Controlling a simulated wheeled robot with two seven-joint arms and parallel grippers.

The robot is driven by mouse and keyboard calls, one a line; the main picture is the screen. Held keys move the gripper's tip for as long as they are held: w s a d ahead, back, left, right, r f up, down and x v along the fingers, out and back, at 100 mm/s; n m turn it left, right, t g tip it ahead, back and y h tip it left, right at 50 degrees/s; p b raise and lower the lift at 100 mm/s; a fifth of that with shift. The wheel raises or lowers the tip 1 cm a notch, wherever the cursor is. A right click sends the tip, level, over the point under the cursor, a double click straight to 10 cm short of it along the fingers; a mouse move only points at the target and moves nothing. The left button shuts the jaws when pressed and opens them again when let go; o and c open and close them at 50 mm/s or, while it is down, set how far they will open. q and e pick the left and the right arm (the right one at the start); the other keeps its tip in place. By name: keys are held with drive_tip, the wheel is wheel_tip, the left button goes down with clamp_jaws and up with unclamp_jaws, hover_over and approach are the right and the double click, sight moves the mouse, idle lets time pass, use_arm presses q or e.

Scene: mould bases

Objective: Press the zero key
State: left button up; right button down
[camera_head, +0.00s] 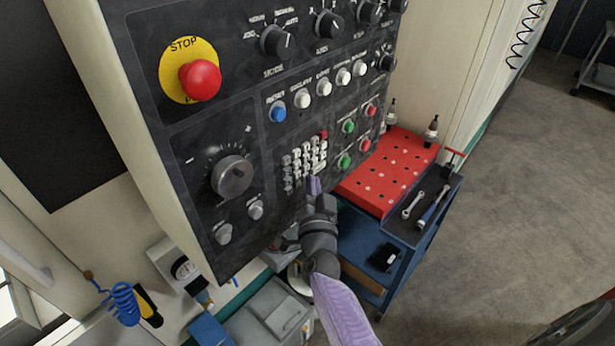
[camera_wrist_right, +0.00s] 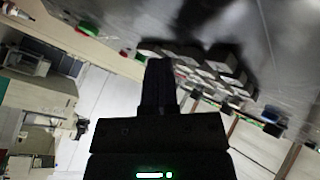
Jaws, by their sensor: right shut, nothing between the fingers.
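A keypad (camera_head: 304,158) with several small white and grey keys and one red key sits low on the black control panel. I cannot read the key labels, so I cannot tell which is the zero key. My right gripper (camera_head: 314,184) is shut and empty, with its tip at the lower edge of the keypad. In the right wrist view the shut fingers (camera_wrist_right: 159,85) point at the keypad keys (camera_wrist_right: 205,70). I cannot tell whether the tip touches a key. My left gripper is not in view.
The control panel (camera_head: 140,60) also carries a red stop button (camera_head: 200,80), a large dial (camera_head: 231,176), and green and red buttons beside the keypad. A blue cart (camera_head: 400,262) with a red top tray (camera_head: 362,184) and tools stands to the right. Open floor lies farther right.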

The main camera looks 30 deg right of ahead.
idle(0.4)
drive_tip(key=shift+s+d+p, duration=0.3)
drive_tip(key=shift+s+p, duration=0.1)
drive_tip(key=shift+s, duration=0.3)
drive_tip(key=shift+s, duration=0.1)
drive_tip(key=s, duration=0.1)
drive_tip(key=s+d+p, duration=0.1)
drive_tip(key=s, duration=0.1)
drive_tip(key=s+d+p, duration=0.1)
drive_tip(key=shift+s, duration=0.2)
idle(2.8)
